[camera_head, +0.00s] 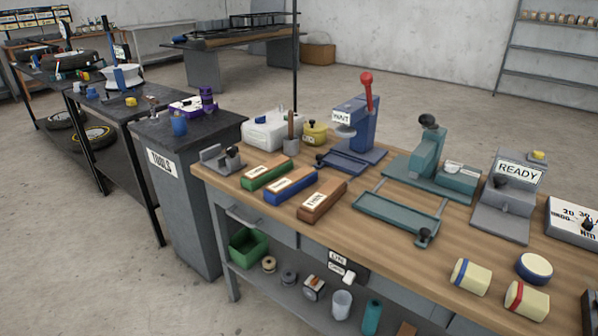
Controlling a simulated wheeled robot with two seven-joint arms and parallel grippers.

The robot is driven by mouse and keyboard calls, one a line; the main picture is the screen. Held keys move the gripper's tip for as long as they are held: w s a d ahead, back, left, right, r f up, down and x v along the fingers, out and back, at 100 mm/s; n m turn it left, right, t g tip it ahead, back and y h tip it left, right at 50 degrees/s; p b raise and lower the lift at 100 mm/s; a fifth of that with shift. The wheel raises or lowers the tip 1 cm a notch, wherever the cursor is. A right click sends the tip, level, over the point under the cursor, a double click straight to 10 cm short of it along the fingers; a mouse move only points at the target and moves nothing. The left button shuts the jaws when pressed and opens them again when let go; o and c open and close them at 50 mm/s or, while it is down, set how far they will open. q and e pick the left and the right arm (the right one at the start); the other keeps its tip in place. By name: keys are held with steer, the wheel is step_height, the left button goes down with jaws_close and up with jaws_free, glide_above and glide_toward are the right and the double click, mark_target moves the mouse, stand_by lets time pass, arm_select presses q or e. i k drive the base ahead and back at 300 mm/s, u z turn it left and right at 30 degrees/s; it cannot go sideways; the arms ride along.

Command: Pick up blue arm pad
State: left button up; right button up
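A cream block with a blue band (470,276) lies at the front right of the wooden workbench (385,245). A long blue labelled block (291,185) lies further left between a green block (267,172) and a brown block (322,201). I cannot tell which blue thing is the arm pad. Neither of my grippers is in view, and nothing is seen held.
A blue press with a red-knobbed lever (362,125), a teal fixture (435,165) and a grey READY stand (508,195) stand along the bench. A grey dial box (573,221) is at the right. The front bench area before the teal frame (400,215) is clear.

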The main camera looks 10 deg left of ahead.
mark_target(275, 193)
steer(key=u, duration=1.9)
steer(key=i, duration=2.4)
steer(key=z, duration=2.25)
